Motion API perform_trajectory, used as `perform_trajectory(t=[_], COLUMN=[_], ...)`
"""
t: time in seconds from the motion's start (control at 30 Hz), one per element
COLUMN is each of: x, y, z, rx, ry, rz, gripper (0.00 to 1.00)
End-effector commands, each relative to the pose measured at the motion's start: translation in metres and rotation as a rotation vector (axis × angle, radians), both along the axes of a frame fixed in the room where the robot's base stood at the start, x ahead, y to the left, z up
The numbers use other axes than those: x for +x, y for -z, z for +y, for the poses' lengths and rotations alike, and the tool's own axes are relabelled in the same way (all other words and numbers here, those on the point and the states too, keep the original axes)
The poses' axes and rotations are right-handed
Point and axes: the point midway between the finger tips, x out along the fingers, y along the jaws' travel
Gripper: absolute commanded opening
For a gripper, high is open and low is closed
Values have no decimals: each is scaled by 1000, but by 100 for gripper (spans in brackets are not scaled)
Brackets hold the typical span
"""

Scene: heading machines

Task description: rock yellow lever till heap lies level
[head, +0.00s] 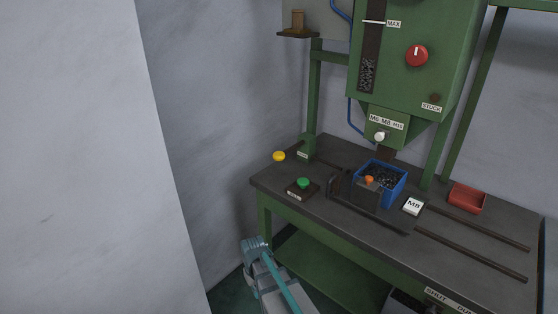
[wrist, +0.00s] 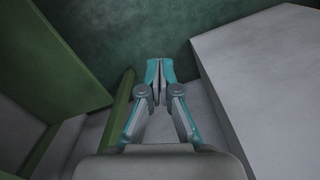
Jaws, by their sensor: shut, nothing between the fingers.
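The yellow lever's round knob (head: 279,156) stands out at the table's left end, beside a small green labelled post (head: 308,146). A blue bin (head: 395,192) sits under the machine's chute with dark small pieces (head: 386,174) heaped in it. An orange knob (head: 369,180) shows at the bin's front; I cannot tell what it is fixed to. My gripper (head: 256,244) is below and in front of the table's left end, well apart from the lever. In the wrist view my gripper (wrist: 160,84) is shut and empty, with floor beyond it.
A green button (head: 303,183) on a dark base sits near the table's front left. A white M8 block (head: 413,206), a red tray (head: 467,198) and dark rails (head: 470,255) lie to the right. The green hopper (head: 440,60) stands above. A pale wall (head: 90,150) fills the left.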

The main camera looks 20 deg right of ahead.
Motion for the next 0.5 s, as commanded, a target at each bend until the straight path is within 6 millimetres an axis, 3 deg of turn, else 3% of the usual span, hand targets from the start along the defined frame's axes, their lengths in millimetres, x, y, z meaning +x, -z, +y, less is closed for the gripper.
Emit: perform_trajectory(t=[0.03, 0.27, 0.5], x=[28, 123, 222], y=[-11, -72, -158], z=[-6, -39, -91], rx=[1, 1, 3], ry=[-9, -68, -149], rz=[-18, -58, -74], gripper=[0, 0, 0])
